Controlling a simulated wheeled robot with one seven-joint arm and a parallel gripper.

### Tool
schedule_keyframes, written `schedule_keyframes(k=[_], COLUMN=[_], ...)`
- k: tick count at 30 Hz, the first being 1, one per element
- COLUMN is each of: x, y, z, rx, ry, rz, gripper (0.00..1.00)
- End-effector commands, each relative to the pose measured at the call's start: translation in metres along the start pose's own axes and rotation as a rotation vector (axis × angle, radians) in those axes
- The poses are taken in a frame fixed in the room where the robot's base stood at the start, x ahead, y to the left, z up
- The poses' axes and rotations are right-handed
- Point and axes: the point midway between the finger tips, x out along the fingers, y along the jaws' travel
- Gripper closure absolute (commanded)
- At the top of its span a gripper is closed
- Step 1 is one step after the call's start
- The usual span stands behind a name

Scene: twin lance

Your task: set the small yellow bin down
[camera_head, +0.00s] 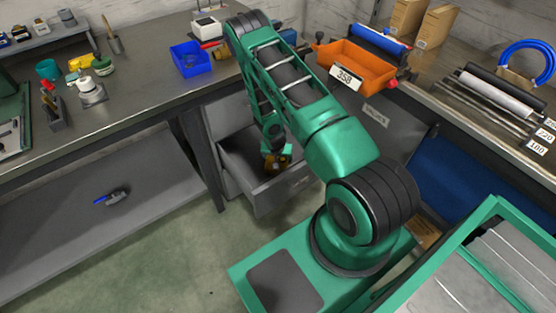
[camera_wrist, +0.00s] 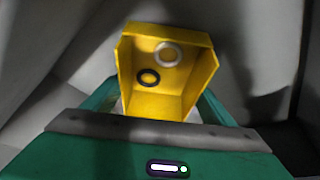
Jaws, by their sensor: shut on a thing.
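The small yellow bin (camera_wrist: 190,88) fills the middle of the wrist view, its open side facing the camera. A pale ring (camera_wrist: 169,54) and a black ring (camera_wrist: 149,77) lie inside it. My gripper (camera_wrist: 158,104) is shut on the bin, with green fingers on either side of its near end. In the head view, my gripper (camera_head: 274,153) points down into an open grey drawer (camera_head: 292,188) under the bench. Only a small part of the yellow bin (camera_head: 284,160) shows there. I cannot tell whether its underside touches the drawer floor.
The drawer's walls stand close around my gripper. On the bench above are a blue bin (camera_head: 190,60) and an orange bin (camera_head: 356,68) labelled 358. A blue-handled tool (camera_head: 112,197) lies on the lower shelf at left. The floor (camera_head: 170,255) in front is clear.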

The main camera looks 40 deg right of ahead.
Motion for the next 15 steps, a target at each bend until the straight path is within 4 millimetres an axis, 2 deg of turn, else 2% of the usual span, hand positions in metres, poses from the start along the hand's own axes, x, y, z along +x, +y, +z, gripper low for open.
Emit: schedule_keyframes(k=[3, 13, 14, 15], x=[0.0100, 0.0119, 0.0119, 0.0117], y=[0.0005, 0.0003, 0.0002, 0.0002], z=[0.0046, 0.0050, 0.0050, 0.0049], rx=[-0.001, 0.000, 0.000, 0.000], ry=[-0.001, 0.000, 0.000, 0.000], rz=[0.001, 0.000, 0.000, 0.000], gripper=[0.50, 0.50, 0.17, 0.08])
